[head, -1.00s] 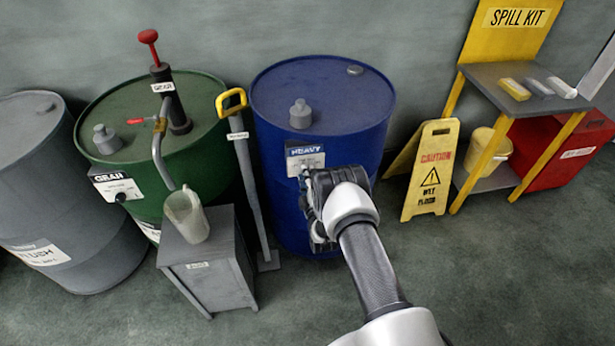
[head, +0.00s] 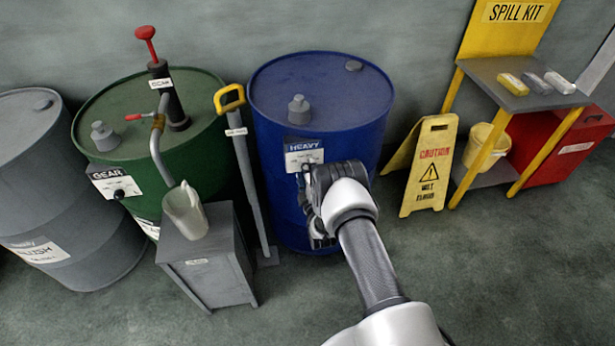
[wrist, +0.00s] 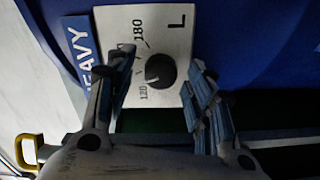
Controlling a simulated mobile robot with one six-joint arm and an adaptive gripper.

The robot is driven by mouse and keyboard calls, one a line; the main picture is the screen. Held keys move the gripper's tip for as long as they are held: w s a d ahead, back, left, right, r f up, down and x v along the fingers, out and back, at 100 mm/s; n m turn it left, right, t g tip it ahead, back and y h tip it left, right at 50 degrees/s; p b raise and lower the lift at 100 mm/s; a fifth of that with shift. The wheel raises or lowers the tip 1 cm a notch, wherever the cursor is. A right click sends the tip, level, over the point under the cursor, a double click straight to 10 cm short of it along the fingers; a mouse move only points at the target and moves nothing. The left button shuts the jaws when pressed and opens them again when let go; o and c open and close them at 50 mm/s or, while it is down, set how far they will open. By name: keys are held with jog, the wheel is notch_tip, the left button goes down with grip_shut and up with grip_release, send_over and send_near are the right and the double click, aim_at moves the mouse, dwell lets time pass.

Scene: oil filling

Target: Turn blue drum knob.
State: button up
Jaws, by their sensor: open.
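The blue drum (head: 330,105) labelled HEAVY stands upright by the wall in the head view. Its black knob (wrist: 160,71) sits on a white dial plate (wrist: 172,30) with marks 120 and 180 and a letter L in the wrist view. My gripper (wrist: 163,80) is open, with one finger on each side of the knob and gaps visible on both sides. I cannot tell how far the fingertips are from the plate. In the head view my gripper (head: 312,190) is in front of the drum's label, and the knob is mostly hidden there.
A yellow-handled post (head: 232,105) stands left of the blue drum. A grey cabinet (head: 210,265) carries a jug (head: 186,212). A green drum (head: 150,95) with a pump is behind them. A yellow caution sign (head: 430,170) stands to the right. The floor in front is clear.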

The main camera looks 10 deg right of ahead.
jog(key=s, duration=1.2)
jog(key=shift+w, duration=0.1)
jog(key=w+r+m+g, duration=0.2)
jog(key=w+r, duration=0.2)
jog(key=r, duration=0.3)
jog(key=w+r+m+g, duration=0.1)
jog(key=w+r+m, duration=0.1)
jog(key=w+r, duration=0.35)
jog(key=s+r+m+g, duration=0.2)
jog(key=s+r, duration=0.1)
jog(key=r, duration=0.4)
jog(key=s+r+m+g, duration=0.1)
jog(key=s+r, duration=0.3)
jog(key=r, duration=0.3)
jog(key=s+r+m+g, duration=0.35)
jog(key=s+r, duration=0.55)
jog(key=s, duration=0.5)
jog(key=s+r+m+g, duration=0.1)
jog(key=s+m+g, duration=0.2)
jog(key=s, duration=2)
jog(key=shift+s+d+r+m+g, duration=0.15)
jog(key=shift+s+r+m+g, duration=0.15)
jog(key=shift+m, duration=0.55)
